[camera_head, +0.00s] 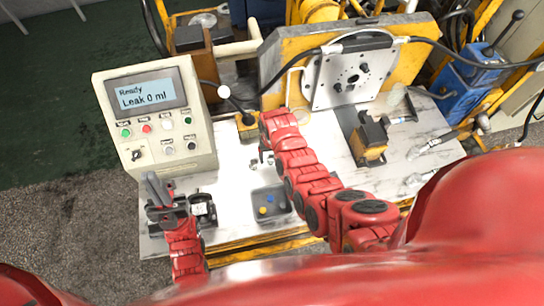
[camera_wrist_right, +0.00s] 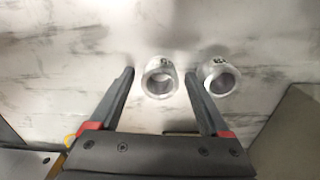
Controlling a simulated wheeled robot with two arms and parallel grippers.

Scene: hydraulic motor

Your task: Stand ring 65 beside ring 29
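Two short silver rings stand on the white tabletop in the right wrist view, open ends facing the camera, side by side with a small gap. The left ring (camera_wrist_right: 160,77) appears between the fingertips of my open right gripper (camera_wrist_right: 160,74); I cannot tell how far below the tips it is. The right ring (camera_wrist_right: 218,76) is just outside the right fingertip. Both carry small dark numbers, too blurred to read surely as 65 or 29. In the head view my right gripper (camera_head: 266,153) is over the table, mostly hidden by its arm. My left gripper (camera_head: 160,194) is at the table's left; its finger gap is unclear.
A control box (camera_head: 154,112) reading "Ready, Leak 0 ml" stands at the left. A grey tray (camera_head: 270,207) with small blue and yellow parts lies in front. A dark round part (camera_head: 203,209) is beside my left gripper. A motor plate (camera_head: 352,75) stands behind.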

